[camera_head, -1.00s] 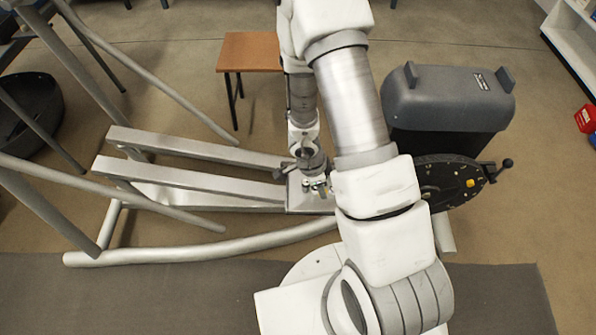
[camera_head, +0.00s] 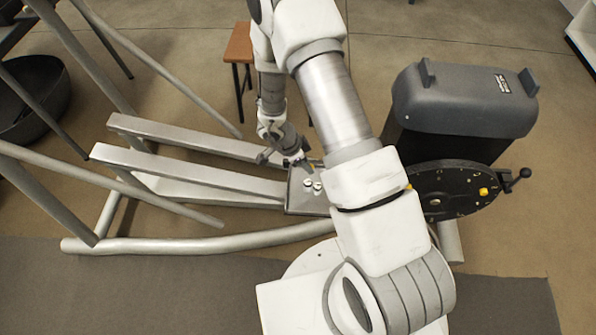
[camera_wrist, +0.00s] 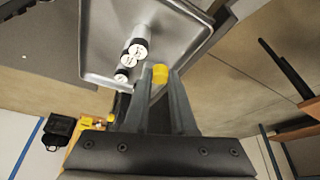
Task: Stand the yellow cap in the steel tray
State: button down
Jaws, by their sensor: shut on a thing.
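My gripper (camera_wrist: 159,76) is shut on the yellow cap (camera_wrist: 160,72), held between the fingertips. In the wrist view the cap overlaps the lower corner of the steel tray (camera_wrist: 101,32); its height above the tray is hard to judge. Several white-faced round pieces (camera_wrist: 138,50) are in the tray near the cap. In the head view the tray (camera_head: 299,206) sits at the end of two metal rails, with small pale pieces (camera_head: 317,186) on it. My gripper (camera_head: 296,159) is at its far left edge there; the held cap is too small to make out.
Two metal rails (camera_head: 185,180) run left from the tray. A grey machine housing (camera_head: 465,100) and a black dial (camera_head: 452,190) with a yellow knob (camera_head: 483,191) stand to the right. A wooden stool (camera_head: 239,45) is behind my arm. Metal tubes slant at the left.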

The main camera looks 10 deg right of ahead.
aim_at(302, 175)
jog(key=shift+w+a+f, duration=0.95)
jog(key=shift+w+a, duration=0.1)
jog(key=shift+w, duration=0.05)
notch_tip(302, 175, down, 4)
jog(key=shift+f+b, duration=0.1)
jog(key=shift+b, duration=1.1)
jog(key=c, duration=1)
grip_release()
